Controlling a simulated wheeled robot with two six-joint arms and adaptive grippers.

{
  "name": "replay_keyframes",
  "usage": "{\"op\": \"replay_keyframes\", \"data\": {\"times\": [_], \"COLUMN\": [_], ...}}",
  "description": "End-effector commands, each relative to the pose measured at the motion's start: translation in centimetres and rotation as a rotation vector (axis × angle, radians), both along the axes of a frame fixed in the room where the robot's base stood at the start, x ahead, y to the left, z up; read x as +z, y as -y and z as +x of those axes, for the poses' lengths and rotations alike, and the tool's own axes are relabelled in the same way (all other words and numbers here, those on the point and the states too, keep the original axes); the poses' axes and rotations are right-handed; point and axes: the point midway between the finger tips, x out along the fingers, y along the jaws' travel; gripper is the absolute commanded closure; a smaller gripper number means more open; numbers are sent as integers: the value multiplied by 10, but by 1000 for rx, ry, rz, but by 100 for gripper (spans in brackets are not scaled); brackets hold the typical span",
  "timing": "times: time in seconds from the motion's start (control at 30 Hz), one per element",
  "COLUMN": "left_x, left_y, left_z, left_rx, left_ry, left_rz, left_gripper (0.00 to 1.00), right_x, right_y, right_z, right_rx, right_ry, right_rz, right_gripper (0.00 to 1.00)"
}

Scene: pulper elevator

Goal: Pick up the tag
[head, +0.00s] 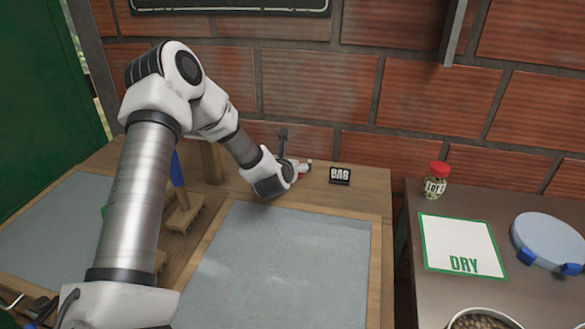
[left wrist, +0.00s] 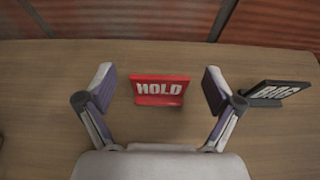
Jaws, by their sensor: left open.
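A red tag with white letters HOLD (left wrist: 160,88) stands upright on the wooden tabletop, in the middle of the left wrist view. My left gripper (left wrist: 159,82) is open, with one finger on each side of the red tag and a visible gap to both. In the head view the left gripper (head: 303,168) is low over the back of the wooden table, and it mostly hides the red tag. A black tag with white letters (head: 340,175) stands just to the right; it also shows in the left wrist view (left wrist: 275,93), close to the right finger. My right gripper is not in view.
The wooden table has a grey inset panel (head: 280,265) in front, which is clear. A brick wall (head: 315,85) rises behind. On the right table are a red-lidded jar (head: 436,186), a white DRY mat (head: 460,240), a round blue-grey item (head: 548,240) and a bowl of beans (head: 480,322).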

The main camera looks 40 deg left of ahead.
Motion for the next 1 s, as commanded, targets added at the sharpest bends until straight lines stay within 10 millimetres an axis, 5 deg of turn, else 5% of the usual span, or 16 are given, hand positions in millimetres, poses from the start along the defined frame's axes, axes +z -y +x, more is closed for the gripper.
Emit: {"op": "replay_keyframes", "data": {"times": [0.27,0.43,1.0], "left_x": [-4,-4,9], "left_y": [-4,-4,-4], "left_z": [8,8,8], "left_rx": [-1,-1,0], "left_ry": [0,-1,2], "left_rz": [0,-1,-1], "left_gripper": [8,60,60], "right_x": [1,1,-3], "right_y": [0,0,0], "right_z": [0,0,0], "right_rx": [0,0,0], "right_ry": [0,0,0], "right_rz": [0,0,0], "right_gripper": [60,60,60]}}
